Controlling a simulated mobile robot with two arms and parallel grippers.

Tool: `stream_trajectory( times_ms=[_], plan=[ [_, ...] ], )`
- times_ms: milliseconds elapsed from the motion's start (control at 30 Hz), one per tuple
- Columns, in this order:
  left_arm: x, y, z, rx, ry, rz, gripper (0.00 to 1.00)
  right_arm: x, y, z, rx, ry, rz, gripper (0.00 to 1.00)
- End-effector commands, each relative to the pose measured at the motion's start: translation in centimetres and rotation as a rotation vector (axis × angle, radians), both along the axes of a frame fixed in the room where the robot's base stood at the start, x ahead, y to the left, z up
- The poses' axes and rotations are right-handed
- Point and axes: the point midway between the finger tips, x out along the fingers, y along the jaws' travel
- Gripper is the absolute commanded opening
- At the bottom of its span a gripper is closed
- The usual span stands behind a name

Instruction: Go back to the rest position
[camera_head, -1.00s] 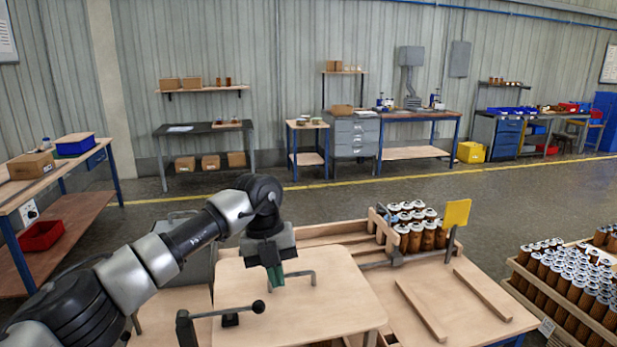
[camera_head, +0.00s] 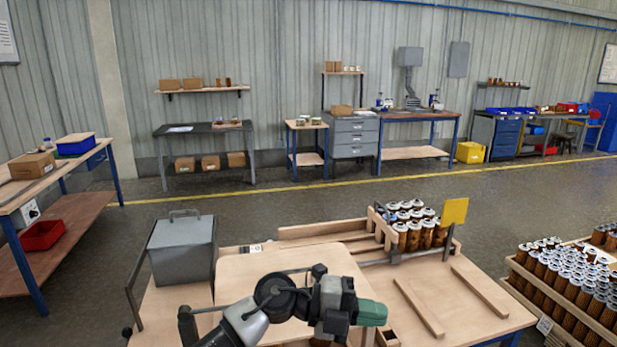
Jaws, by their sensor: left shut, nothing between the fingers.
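My left gripper (camera_head: 372,313) is over the front right part of the light wooden board (camera_head: 240,272) on the workbench. Its green fingers point to the right and are shut with nothing between them. My left arm comes in low at the bottom of the view and hides the front of the board. My right gripper is not in view.
A grey lidded box (camera_head: 183,250) stands left of the board. A rack of filter cartridges (camera_head: 413,237) with a yellow plate (camera_head: 454,212) stands behind right. Two wooden rails (camera_head: 420,308) lie on the bench. A crate of cartridges (camera_head: 513,283) is at right.

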Motion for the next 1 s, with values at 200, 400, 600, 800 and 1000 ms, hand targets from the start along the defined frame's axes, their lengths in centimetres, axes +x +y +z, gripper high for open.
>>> stream_trajectory(
  times_ms=[200, 400, 600, 800, 1000],
  plan=[
    [0.2, 3.4, 2.7, -0.556, 0.249, 0.415, 0.00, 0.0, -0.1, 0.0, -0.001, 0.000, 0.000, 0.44],
    [1.5, 12.3, -1.0, -0.807, 0.571, 0.931, 0.00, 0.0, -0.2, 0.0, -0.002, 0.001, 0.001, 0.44],
    [-2.2, 21.6, -10.3, -0.773, 0.960, 1.462, 0.00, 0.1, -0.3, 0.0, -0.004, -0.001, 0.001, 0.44],
    [-10.8, 27.4, -18.2, -0.518, 1.321, 1.836, 0.00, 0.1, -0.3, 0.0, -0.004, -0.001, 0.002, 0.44],
    [-17.9, 29.7, -21.5, -0.272, 1.538, 1.995, 0.00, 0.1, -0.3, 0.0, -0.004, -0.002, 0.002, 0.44]
  ],
)
